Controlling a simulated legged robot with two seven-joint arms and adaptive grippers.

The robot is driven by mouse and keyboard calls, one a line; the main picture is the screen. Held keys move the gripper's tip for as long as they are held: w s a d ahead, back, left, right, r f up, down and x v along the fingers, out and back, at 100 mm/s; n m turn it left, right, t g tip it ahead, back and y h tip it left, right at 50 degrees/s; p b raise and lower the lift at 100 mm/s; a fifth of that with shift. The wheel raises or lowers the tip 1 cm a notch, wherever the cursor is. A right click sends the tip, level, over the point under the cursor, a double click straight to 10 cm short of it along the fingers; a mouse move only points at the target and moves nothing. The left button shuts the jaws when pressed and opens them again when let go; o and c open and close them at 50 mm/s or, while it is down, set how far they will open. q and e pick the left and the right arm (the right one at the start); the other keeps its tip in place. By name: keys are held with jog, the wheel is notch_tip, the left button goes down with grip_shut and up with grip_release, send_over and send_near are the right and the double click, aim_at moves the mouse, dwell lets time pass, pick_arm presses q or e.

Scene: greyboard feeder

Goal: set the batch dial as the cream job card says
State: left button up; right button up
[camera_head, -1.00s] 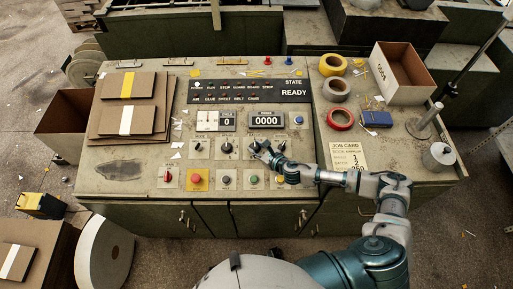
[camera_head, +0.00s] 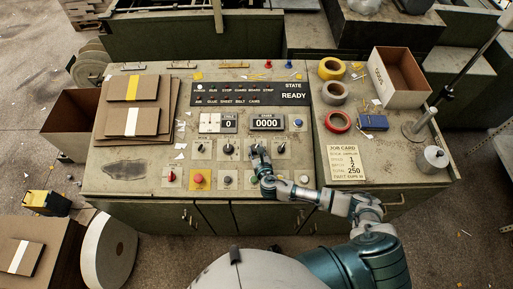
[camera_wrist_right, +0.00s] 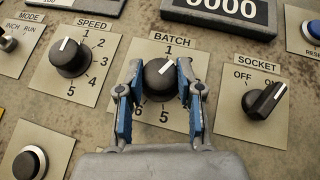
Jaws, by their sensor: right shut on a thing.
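My right gripper (camera_wrist_right: 160,72) is shut on the dial, one blue-padded finger on each side. In the head view my right gripper (camera_head: 262,158) covers most of the dial. The cream job card (camera_head: 346,162) lies on the right of the bench. Its rows seem to read 1, 2 and 250; the labels are small. My left gripper is not in view.
The speed dial (camera_wrist_right: 70,58) is left of the batch dial, and the socket switch (camera_wrist_right: 264,99) is right. A black display panel (camera_head: 250,94) reads READY. Tape rolls (camera_head: 338,122) and an open box (camera_head: 401,75) stand at the right.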

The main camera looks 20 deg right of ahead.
jog(key=shift+s+a+f+m+h+p, duration=0.1)
jog(key=shift+m+h+p, duration=0.15)
jog(key=shift+m+h, duration=0.35)
jog(key=shift+a+f+m+h+p, duration=0.1)
jog(key=shift+m+h+p, duration=0.15)
jog(key=shift+m+h, duration=0.3)
jog(key=o, duration=1.1)
jog(key=shift+o, duration=0.3)
jog(key=shift+r, duration=0.1)
jog(key=v, duration=1.1)
jog(key=shift+s+a+r, duration=0.1)
jog(key=shift+s+r, duration=0.05)
jog(key=shift+s, duration=0.2)
